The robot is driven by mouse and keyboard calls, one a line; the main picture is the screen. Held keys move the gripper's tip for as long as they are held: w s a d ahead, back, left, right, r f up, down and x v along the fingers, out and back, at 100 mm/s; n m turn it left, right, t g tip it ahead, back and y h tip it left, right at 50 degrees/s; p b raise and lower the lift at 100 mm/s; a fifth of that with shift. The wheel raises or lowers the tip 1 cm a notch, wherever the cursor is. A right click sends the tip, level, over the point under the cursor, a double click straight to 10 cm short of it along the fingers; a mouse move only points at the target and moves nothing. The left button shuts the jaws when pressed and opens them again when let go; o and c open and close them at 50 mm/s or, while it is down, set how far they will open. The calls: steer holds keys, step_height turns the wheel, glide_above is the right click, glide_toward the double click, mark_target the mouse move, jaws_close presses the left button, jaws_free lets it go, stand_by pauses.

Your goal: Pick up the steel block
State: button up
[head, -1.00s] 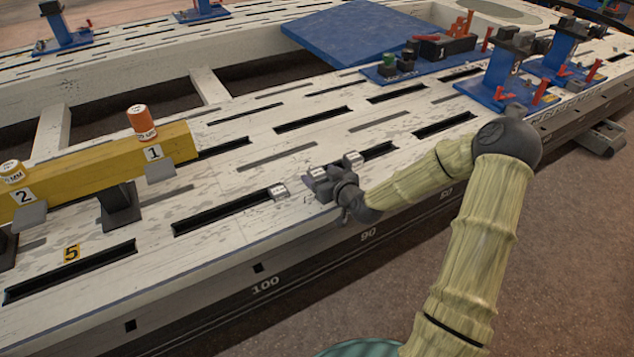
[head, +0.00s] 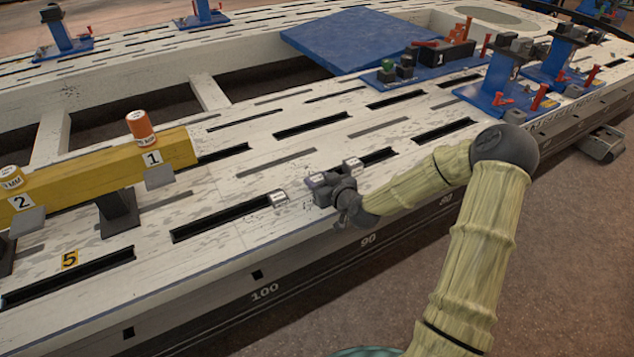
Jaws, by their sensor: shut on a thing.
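My gripper (head: 325,186) is low over the near bench edge, at the end of my arm. Its jaws are shut on a small grey block (head: 317,180), taken to be the steel block. The dark jaws hide most of it, and I cannot tell whether it touches the bench top. A bright silver block (head: 278,199) sits at the right end of a dark slot, left of my gripper and apart from it. Another silver block (head: 352,164) is just behind my gripper, at the left end of another slot.
The white slotted bench top (head: 240,180) is mostly clear around my gripper. A yellow beam (head: 100,173) with an orange cap (head: 140,125) stands at left. A blue panel (head: 350,35) and blue fixtures (head: 505,85) stand farther back. Open floor lies at right.

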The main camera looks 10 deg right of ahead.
mark_target(320, 181)
step_height(320, 181, up, 10)
steer(key=p, duration=0.6)
steer(key=shift+r, duration=0.1)
stand_by(0.5)
steer(key=shift+h+p, duration=0.3)
steer(key=shift+p, duration=0.95)
steer(key=shift+f+m+p, duration=0.4)
steer(key=shift+p, duration=0.4)
steer(key=s+f+m+h+p, duration=0.1)
steer(key=f+p, duration=0.1)
steer(key=p, duration=0.1)
steer(key=s+f+h+p, duration=0.1)
steer(key=s+f+p, duration=0.1)
steer(key=p, duration=0.1)
steer(key=s+f+m+h+p, duration=0.1)
steer(key=s+f+p, duration=0.1)
steer(key=p, duration=0.1)
steer(key=shift+s+a+f+m+t+h, duration=0.1)
steer(key=shift+a+f+m+t+h, duration=0.05)
steer(key=shift+f+m+t+h, duration=0.2)
steer(key=shift+s+f, duration=0.25)
steer(key=shift+s, duration=0.05)
steer(key=shift+f, duration=0.1)
